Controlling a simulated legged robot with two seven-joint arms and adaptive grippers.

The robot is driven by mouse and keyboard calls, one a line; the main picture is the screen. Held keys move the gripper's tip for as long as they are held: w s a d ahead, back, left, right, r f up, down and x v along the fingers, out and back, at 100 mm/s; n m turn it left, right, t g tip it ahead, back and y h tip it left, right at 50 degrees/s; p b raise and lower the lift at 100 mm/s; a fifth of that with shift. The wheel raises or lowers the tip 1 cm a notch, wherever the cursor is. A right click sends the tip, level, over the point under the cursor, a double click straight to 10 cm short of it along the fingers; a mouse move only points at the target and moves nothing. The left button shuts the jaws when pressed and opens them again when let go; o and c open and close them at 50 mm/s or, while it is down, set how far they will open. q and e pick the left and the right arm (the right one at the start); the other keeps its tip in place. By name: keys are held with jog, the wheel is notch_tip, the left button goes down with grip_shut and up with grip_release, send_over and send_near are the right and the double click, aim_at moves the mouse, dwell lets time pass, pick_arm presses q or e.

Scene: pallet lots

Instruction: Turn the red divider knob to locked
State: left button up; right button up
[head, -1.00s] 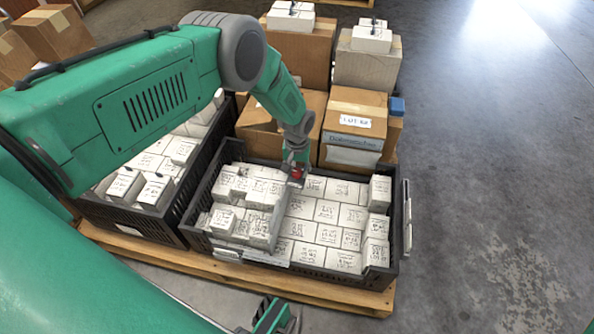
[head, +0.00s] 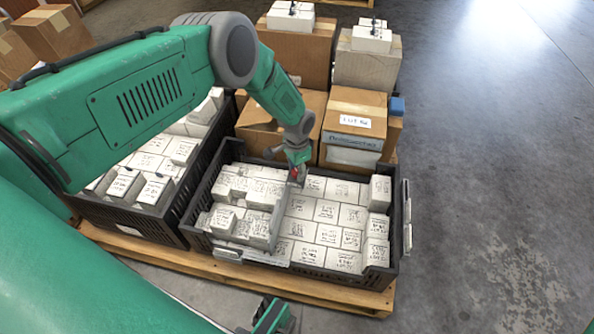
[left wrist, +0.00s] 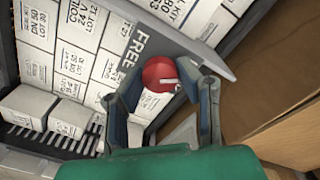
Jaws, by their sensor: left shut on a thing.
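The red divider knob (left wrist: 158,74) is round with a white pointer line. It sits on the grey divider (left wrist: 200,46), beside the printed word FREE; the pointer is toward the right of the wrist picture. The divider runs through the black crate (head: 395,228) of white boxes. My left gripper (head: 297,176) is at the divider's far end, with its fingers on either side of the knob, shut on it. Only a bit of red shows there in the head view. A green and dark part, seemingly my right gripper (head: 270,316), shows at the bottom edge; its jaws are unclear.
A second black crate (head: 165,222) of white boxes stands at the left on the same wooden pallet (head: 330,292). Cardboard boxes (head: 352,118) stand close behind the knob. The floor at the right is clear.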

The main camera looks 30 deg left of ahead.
aim_at(297, 171)
pick_arm(q)
jog(key=shift+w+r+m, duration=0.1)
jog(key=shift+w+m, duration=0.1)
jog(key=shift+m, duration=1)
jog(key=o, duration=1.1)
jog(key=shift+o, duration=0.2)
jog(key=shift+s, duration=0.1)
notch_tip(297, 171, up, 12)
